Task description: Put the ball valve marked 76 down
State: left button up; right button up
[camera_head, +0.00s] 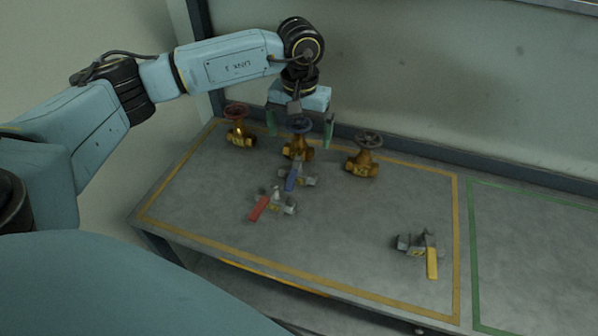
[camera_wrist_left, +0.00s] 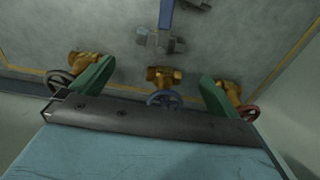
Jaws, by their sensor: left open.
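Three ball valves with grey bodies lie on the table: one with a blue lever (camera_head: 291,179), one with a red lever (camera_head: 259,208), and one with a yellow lever (camera_head: 432,263) at the front right. Their tags are too small to read, so I cannot tell which is marked 76. My left gripper (camera_head: 300,128) is open, its green fingers on either side of the blue-wheeled brass gate valve (camera_head: 298,150). In the left wrist view, this gate valve (camera_wrist_left: 163,78) shows between the fingers, and the blue-levered ball valve (camera_wrist_left: 160,40) lies beyond. Nothing is held.
A red-wheeled gate valve (camera_head: 240,132) and a dark-wheeled gate valve (camera_head: 363,160) stand at the back on either side of the gripper. A yellow outline bounds this table area; a green outline (camera_head: 474,260) marks an empty area at right. The wall is close behind.

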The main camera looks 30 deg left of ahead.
aim_at(298, 157)
pick_arm(q)
notch_tip(298, 157, down, 4)
jog(key=shift+f, duration=0.25)
jog(key=shift+s+f+p, duration=0.15)
jog(key=shift+f+p, duration=0.25)
jog(key=shift+f, duration=0.95)
jog(key=shift+s+f+p, duration=0.15)
jog(key=shift+f+p, duration=0.2)
jog(key=shift+f, duration=0.95)
jog(key=shift+w+r, duration=0.1)
jog(key=c, duration=1.3)
